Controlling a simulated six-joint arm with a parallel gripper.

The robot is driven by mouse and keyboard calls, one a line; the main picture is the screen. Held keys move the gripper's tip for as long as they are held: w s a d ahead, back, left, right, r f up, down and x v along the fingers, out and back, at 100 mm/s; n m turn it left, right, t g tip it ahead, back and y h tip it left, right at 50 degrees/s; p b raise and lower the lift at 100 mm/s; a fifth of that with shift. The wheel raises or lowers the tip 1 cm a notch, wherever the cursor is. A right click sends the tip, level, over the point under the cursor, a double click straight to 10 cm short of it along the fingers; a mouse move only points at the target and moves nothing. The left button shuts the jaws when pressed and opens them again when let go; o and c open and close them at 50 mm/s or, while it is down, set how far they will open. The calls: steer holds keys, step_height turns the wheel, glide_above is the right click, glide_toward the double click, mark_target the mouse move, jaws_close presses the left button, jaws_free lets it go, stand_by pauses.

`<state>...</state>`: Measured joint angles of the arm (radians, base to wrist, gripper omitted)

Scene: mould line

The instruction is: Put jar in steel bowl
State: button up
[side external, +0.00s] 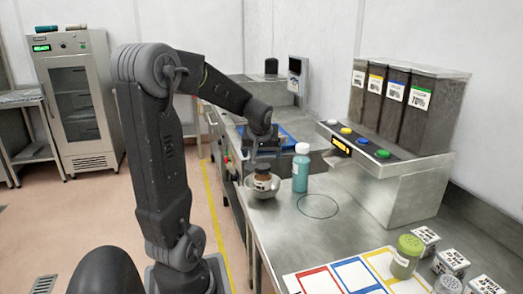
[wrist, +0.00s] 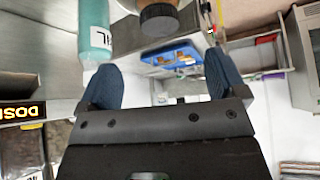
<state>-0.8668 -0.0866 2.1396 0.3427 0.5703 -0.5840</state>
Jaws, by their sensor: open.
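The jar (side external: 262,181), small and brownish with a pale label and dark lid, sits upright in the steel bowl (side external: 262,193) on the steel counter. The bowl's front wall hides the jar's lower part. In the wrist view the jar's dark lid (wrist: 159,17) shows at the top edge, beyond the fingertips and apart from them. My gripper (side external: 264,160) is just above the jar in the side view. In the wrist view my gripper (wrist: 161,78) has its two blue-grey fingers spread wide with nothing between them. I cannot make out the bowl clearly in the wrist view.
A teal bottle (side external: 301,170) stands close to the right of the bowl; it also shows in the wrist view (wrist: 95,30). A blue tray (side external: 285,136) lies behind. Dispensers with coloured buttons (side external: 383,154) stand at right. The counter around the drawn circle (side external: 318,206) is clear.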

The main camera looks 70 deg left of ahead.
steer(key=w+d+r+m+t+h, duration=0.1)
steer(key=d+r+m, duration=0.15)
steer(key=d, duration=0.65)
steer(key=w+d+r+m+t+h, duration=0.1)
steer(key=d+m, duration=0.3)
steer(key=d, duration=0.4)
steer(key=s+d+m+t+h, duration=0.1)
steer(key=s+d+m+h, duration=0.3)
steer(key=d, duration=1.1)
steer(key=s+m, duration=0.3)
steer(key=shift+d, duration=0.35)
